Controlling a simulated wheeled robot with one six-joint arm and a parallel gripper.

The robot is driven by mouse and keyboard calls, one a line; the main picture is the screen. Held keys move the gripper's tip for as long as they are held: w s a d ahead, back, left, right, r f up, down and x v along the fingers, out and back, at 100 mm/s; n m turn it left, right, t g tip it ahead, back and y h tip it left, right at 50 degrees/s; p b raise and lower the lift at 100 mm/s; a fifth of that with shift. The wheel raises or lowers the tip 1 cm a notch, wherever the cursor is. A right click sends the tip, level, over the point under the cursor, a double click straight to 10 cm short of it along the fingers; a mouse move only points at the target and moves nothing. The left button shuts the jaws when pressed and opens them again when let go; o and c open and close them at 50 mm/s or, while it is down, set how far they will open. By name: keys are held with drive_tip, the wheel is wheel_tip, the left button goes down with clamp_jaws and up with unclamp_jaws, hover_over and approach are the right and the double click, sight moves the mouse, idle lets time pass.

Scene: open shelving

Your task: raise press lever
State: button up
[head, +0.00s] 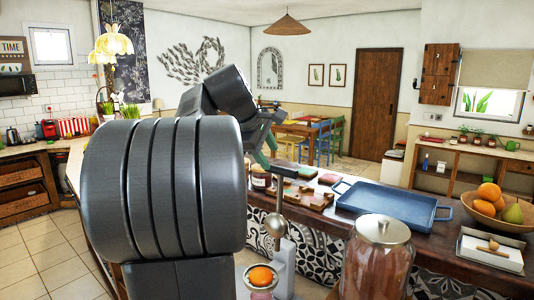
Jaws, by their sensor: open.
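A grey metal citrus press (286,262) stands at the bottom centre, partly cut off by the lower edge and beside my arm. An orange half (261,276) sits in its cup, cut face up. A press lever (276,225) shows as a silver ball with a thin rod rising above it; its joint is hard to make out. My gripper (265,138) is above and beyond the press, near the upper centre, apart from the lever. It is open, and no object shows in it. My large dark arm links hide much of the left and centre.
A blue tray (388,206) lies on the wooden counter right of the press. A lidded glass jar (377,262) stands close at the right. A fruit bowl (497,212) and a white box (489,252) are farther right. Small jars and boards lie behind the press.

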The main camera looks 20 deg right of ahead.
drive_tip(key=shift+s+a+f+b, duration=0.1)
drive_tip(key=shift+s+f+b, duration=0.05)
drive_tip(key=shift+f+b, duration=0.15)
drive_tip(key=c, duration=0.6)
drive_tip(key=s+a+f+h+b, duration=0.1)
drive_tip(key=b, duration=0.1)
drive_tip(key=s+a+f+m+t+h+b, duration=0.1)
drive_tip(key=s+a+h+b, duration=0.1)
clamp_jaws()
drive_tip(key=s+a+m+t+h+b, duration=0.1)
drive_tip(key=s+a+t+h+b, duration=0.2)
drive_tip(key=a+b, duration=0.2)
drive_tip(key=p, duration=0.3)
approach(278, 172)
drive_tip(key=shift+t, duration=0.4)
drive_tip(key=x, duration=0.7)
drive_tip(key=shift+s+f, duration=0.25)
drive_tip(key=shift+d, duration=0.1)
